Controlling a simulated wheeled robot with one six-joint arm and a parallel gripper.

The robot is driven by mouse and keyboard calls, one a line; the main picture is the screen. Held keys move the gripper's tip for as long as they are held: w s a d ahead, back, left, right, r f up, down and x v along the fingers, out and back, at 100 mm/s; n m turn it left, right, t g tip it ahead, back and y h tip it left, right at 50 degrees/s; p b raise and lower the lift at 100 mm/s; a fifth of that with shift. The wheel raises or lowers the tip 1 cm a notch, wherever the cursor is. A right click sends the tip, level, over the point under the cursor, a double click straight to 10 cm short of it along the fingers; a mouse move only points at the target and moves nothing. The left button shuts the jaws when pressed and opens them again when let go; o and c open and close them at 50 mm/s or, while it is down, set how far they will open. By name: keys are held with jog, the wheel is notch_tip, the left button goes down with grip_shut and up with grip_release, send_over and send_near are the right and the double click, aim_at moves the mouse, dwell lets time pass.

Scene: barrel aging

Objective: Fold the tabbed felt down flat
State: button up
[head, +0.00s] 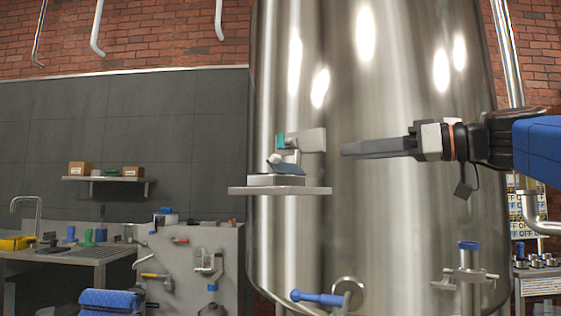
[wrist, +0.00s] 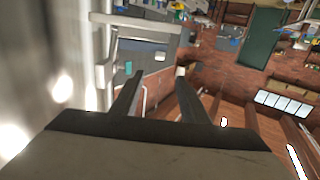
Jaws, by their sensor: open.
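I cannot make out the tabbed felt for certain. A small grey stand (head: 276,180) sits on a shelf fixed in front of the steel tank. It carries a dark blue-grey flat piece (head: 288,168) and an upright grey block with a teal end (head: 305,140); either could be the felt. My gripper (head: 345,150) is to the right of the block, level with it, pointing left, with a small gap between. In the wrist view my gripper (wrist: 160,88) has its two fingers apart with nothing between them.
The shelf (head: 280,190) juts out from the tank (head: 390,220). A blue-handled valve (head: 320,297) and a blue-capped fitting (head: 469,262) stick out lower down. A sink bench (head: 85,254) and blue folded cloth (head: 110,301) are at the left. Air below my gripper is clear.

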aim_at(279, 158)
jog(key=shift+x, duration=8.65)
jog(key=shift+r, duration=0.1)
grip_shut()
